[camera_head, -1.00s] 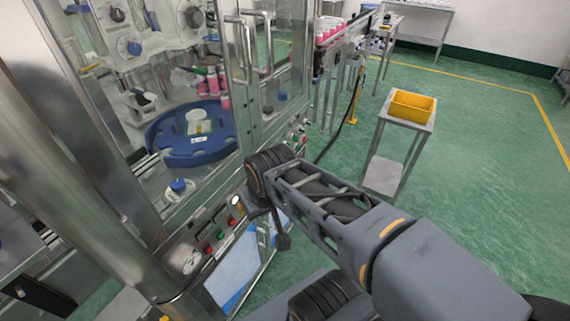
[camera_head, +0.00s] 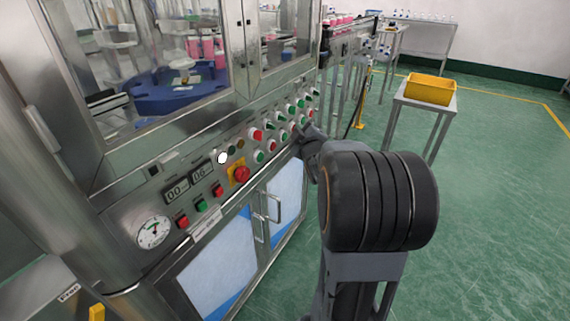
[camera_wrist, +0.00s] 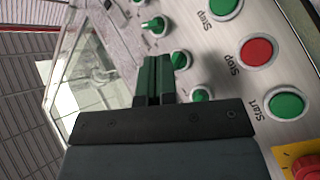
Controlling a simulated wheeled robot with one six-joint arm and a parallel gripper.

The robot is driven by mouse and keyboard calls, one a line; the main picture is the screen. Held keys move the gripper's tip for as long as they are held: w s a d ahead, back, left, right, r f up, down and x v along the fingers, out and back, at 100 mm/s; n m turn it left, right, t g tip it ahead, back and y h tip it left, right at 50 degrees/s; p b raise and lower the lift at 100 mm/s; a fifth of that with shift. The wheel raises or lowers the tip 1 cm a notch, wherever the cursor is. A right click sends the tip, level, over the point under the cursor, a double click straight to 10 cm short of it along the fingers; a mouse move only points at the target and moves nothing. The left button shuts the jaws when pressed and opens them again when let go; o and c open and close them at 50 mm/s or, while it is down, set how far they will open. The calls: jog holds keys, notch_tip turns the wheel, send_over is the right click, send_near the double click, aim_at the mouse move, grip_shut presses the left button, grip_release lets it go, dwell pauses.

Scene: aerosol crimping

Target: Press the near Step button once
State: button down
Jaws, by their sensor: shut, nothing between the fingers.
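The control panel carries rows of buttons. In the wrist view a green button (camera_wrist: 225,8) at the top edge has a label reading Step. Below it are a red Stop button (camera_wrist: 257,51) and a green Start button (camera_wrist: 286,104). In the head view the green Step button (camera_head: 283,135) appears to be the one past the red Stop button (camera_head: 271,145). My gripper (camera_wrist: 155,65) is shut and empty, its fingertips over the panel left of these buttons in the wrist view. In the head view my wrist hides part of the panel's right end; contact cannot be told.
Green selector knobs (camera_wrist: 180,61) sit close to my fingers. A red emergency stop (camera_head: 241,174) on a yellow plate lies along the panel. A glass-walled machine (camera_head: 180,60) rises above it. A yellow bin (camera_head: 429,88) stands on a side table, with open green floor around it.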

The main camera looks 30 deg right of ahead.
aim_at(284, 137)
jog(key=s+d+f+n+t+b, duration=0.2)
jog(key=d+f+n+t+b, duration=0.2)
jog(key=d+f+t+b, duration=0.1)
notch_tip(284, 137, down, 3)
jog(key=shift+d+n+y+b, duration=0.35)
jog(key=shift+d+b, duration=0.35)
jog(key=shift+b, duration=0.3)
jog(key=w+a, duration=0.4)
jog(key=w, duration=0.3)
jog(key=shift+w+p, duration=0.4)
jog(key=shift+p, duration=0.05)
jog(key=shift+a, duration=0.1)
